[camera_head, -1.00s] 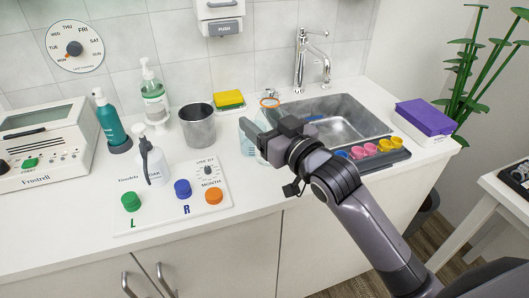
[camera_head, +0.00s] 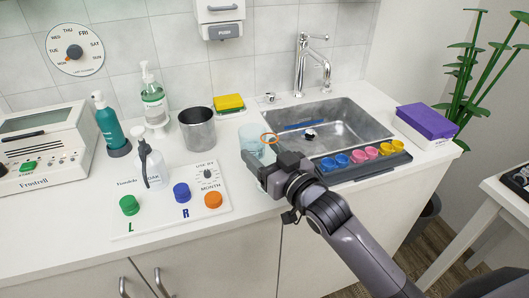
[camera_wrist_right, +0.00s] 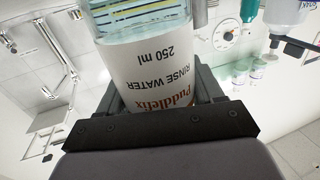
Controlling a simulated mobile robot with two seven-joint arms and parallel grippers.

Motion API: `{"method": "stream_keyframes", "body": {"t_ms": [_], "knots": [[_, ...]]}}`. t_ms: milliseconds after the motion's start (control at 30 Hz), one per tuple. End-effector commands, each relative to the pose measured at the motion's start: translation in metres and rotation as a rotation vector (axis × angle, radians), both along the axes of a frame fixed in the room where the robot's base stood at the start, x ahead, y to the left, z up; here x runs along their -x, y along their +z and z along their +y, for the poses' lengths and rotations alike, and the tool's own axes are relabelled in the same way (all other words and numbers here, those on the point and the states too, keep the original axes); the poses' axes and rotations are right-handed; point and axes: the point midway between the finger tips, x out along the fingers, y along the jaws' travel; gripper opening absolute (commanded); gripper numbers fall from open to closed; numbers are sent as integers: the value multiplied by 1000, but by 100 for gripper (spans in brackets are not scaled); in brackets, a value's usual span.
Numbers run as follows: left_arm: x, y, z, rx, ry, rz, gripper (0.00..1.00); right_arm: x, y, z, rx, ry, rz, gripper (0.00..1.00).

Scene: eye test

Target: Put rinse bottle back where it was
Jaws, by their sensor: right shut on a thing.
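The rinse bottle (camera_head: 250,139) is pale, see-through blue and stands out just behind my right gripper in the head view; part of it is hidden by the gripper. My left gripper is not in view.
A steel cup (camera_head: 197,130) and a yellow sponge (camera_head: 229,102) stand behind and left. A white spray bottle (camera_head: 155,172) and a button panel (camera_head: 150,218) are further left. The sink (camera_head: 355,122) and a tray of coloured pots (camera_head: 370,172) lie to the right.

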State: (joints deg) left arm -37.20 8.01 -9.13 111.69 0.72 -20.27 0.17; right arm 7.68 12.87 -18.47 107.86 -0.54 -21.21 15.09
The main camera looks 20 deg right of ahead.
Motion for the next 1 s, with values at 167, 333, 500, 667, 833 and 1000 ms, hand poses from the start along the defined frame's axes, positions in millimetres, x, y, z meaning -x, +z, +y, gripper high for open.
{"method": "stream_keyframes", "body": {"t_ms": [167,333,500,667,833,1000], "knots": [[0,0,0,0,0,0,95,0,-1,0,0,0,1,91],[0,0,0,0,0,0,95,0,-1,0,0,0,1,91],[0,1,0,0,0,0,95,2,2,-1,1,-1,3,91],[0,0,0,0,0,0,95,20,0,-6,1,0,4,91],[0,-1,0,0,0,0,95,48,0,-15,0,-1,4,91],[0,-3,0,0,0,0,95,75,0,-23,0,-1,4,91]]}}
